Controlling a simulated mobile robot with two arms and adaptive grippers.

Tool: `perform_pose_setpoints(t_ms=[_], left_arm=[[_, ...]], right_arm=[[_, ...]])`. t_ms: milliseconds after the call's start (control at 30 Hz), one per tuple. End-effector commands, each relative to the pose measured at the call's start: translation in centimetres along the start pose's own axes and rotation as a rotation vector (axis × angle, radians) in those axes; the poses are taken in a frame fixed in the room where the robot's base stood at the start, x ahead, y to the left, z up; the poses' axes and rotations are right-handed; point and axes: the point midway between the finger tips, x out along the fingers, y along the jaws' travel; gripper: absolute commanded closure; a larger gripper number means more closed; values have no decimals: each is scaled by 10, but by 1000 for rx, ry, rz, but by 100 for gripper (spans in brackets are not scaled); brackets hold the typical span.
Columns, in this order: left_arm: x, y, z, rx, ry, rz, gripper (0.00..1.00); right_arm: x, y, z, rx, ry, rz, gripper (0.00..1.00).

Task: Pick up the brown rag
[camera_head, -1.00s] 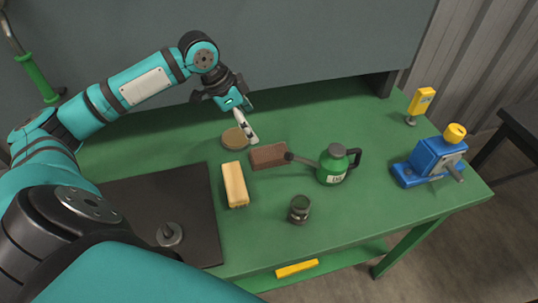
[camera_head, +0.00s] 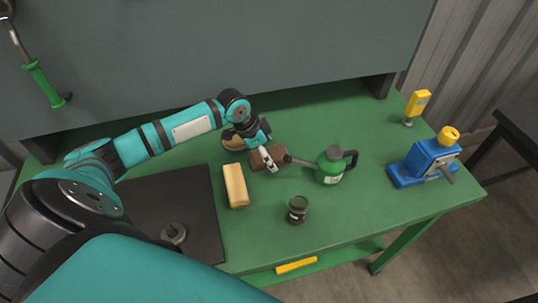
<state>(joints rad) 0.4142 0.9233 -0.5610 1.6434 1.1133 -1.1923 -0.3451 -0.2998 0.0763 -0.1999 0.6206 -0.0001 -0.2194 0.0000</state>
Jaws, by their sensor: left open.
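The brown rag (camera_head: 257,162) lies folded, as a small flat block, on the green workbench, left of the green oil can. My left gripper (camera_head: 268,148) is open over the rag, with its fingers pointing down and to the right. The gripper hides part of the rag. I cannot tell whether the fingers touch it. My right gripper is not in view.
The green oil can (camera_head: 331,168) stands close on the right, its spout reaching to the rag. A yellow block (camera_head: 235,186), a dark jar (camera_head: 298,209) and a round tan disc (camera_head: 233,143) are near. A blue vise-like tool (camera_head: 421,164) stands right. The front right bench is clear.

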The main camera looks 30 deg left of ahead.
Motion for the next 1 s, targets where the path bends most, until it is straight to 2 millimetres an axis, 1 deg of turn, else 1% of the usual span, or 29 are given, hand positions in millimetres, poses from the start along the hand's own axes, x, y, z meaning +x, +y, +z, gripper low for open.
perform_pose_setpoints(t_ms=[200,233,600,700,900,1000], left_arm=[[2,0,0,1,0,-2,12],[2,0,0,1,0,-2,13],[1,0,0,0,0,-1,61],[1,0,0,0,0,-1,72],[0,-1,0,0,1,-2,72],[-5,-1,-3,1,3,-2,72]], right_arm=[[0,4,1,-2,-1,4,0],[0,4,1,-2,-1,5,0],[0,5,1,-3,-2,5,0],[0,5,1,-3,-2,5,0],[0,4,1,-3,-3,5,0],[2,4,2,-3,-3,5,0]])
